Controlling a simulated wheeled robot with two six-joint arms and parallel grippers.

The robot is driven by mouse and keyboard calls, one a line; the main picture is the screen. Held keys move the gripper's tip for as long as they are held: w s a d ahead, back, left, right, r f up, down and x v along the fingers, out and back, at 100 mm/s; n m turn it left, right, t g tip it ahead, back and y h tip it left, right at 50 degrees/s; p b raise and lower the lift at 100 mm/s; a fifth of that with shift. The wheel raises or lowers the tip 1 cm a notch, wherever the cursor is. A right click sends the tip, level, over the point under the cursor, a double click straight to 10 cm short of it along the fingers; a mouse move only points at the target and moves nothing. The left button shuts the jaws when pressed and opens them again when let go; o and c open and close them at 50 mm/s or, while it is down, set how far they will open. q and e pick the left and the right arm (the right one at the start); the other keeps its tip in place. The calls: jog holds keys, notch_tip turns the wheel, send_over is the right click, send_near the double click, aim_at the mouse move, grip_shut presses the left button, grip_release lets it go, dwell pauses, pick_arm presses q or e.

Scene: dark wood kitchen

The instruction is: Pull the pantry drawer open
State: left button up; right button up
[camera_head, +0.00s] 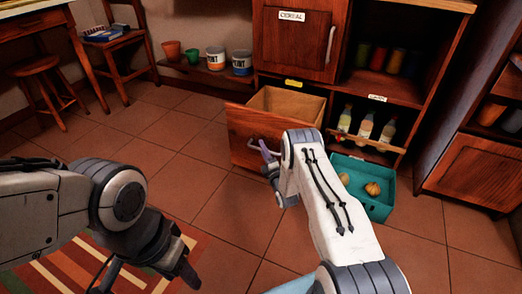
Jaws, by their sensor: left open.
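The pantry drawer (243,128) is pulled out from the lower part of the wooden pantry cabinet (290,45). Its wooden inside shows from above and looks empty. My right gripper (264,155) is at the drawer's front, close by its pale handle (252,143). My forearm and wrist hide part of the gripper and drawer front, so I cannot tell whether the fingers are closed around the handle. My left gripper (147,276) is open and empty at the lower left, above the striped rug, well away from the drawer.
A teal bin (376,204) with onion-like items stands on the floor right of the drawer. Bottles (365,125) stand on a low shelf above it. Pots and paint cans (215,58) line a shelf left of the cabinet. Tiled floor left of the drawer is clear.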

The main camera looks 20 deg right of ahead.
jog(key=shift+s+p, duration=0.35)
jog(key=shift+s, duration=0.05)
jog(key=s+f+p, duration=0.1)
jog(key=s+p, duration=0.3)
jog(key=s, duration=0.5)
jog(key=shift+s+f+p, duration=0.2)
jog(key=shift+s+p, duration=0.1)
jog(key=shift+w, duration=0.1)
